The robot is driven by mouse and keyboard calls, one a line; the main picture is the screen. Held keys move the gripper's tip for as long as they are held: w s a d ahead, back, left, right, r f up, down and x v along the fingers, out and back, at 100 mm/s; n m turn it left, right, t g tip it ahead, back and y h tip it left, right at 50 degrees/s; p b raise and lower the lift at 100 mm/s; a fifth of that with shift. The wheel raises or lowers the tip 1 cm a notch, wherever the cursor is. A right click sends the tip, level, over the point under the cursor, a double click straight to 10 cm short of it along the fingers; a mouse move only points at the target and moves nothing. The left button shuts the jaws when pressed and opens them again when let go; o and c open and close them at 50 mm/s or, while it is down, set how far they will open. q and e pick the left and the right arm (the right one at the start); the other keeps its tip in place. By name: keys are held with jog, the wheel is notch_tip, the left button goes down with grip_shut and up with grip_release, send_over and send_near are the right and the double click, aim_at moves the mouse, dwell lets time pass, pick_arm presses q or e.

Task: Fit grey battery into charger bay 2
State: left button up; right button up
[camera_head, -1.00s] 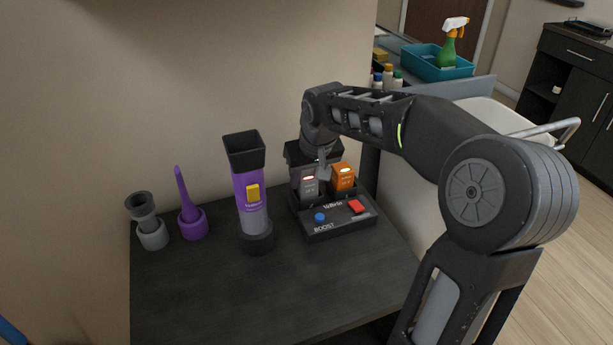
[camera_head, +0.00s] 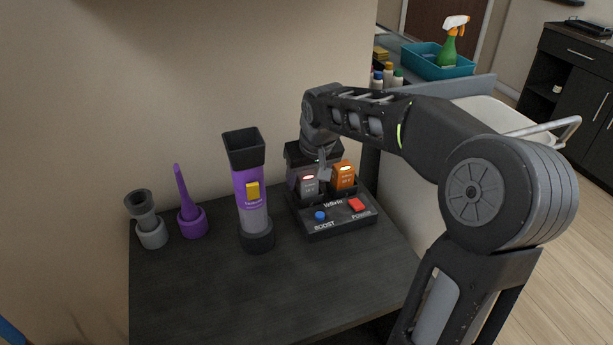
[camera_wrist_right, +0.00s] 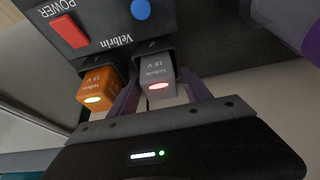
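The charger (camera_head: 338,222) stands at the back right of the dark table, with a blue BOOST button and a red POWER button. The grey battery (camera_head: 309,185) stands in the charger's left bay, its small light lit reddish; it also shows in the right wrist view (camera_wrist_right: 158,72). How deep it sits I cannot tell. The orange battery (camera_head: 343,178) stands in the other bay; its light looks yellow-green in the wrist view. My right gripper (camera_head: 321,170) is over the grey battery. In the wrist view its fingers (camera_wrist_right: 160,85) lie either side of it, slightly apart from it. My left gripper is not in view.
A purple cone nozzle (camera_head: 189,210) and a grey nozzle (camera_head: 149,222) stand farther left. The table's front (camera_head: 270,300) is clear. A teal tray (camera_head: 425,62) with a spray bottle (camera_head: 452,42) is behind.

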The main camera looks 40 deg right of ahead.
jog(key=shift+o, duration=0.7)
jog(key=d+v, duration=0.1)
jog(key=v, duration=0.6)
jog(key=shift+s+a+r, duration=0.2)
jog(key=shift+a+r, duration=0.2)
jog(key=shift+a, duration=0.15)
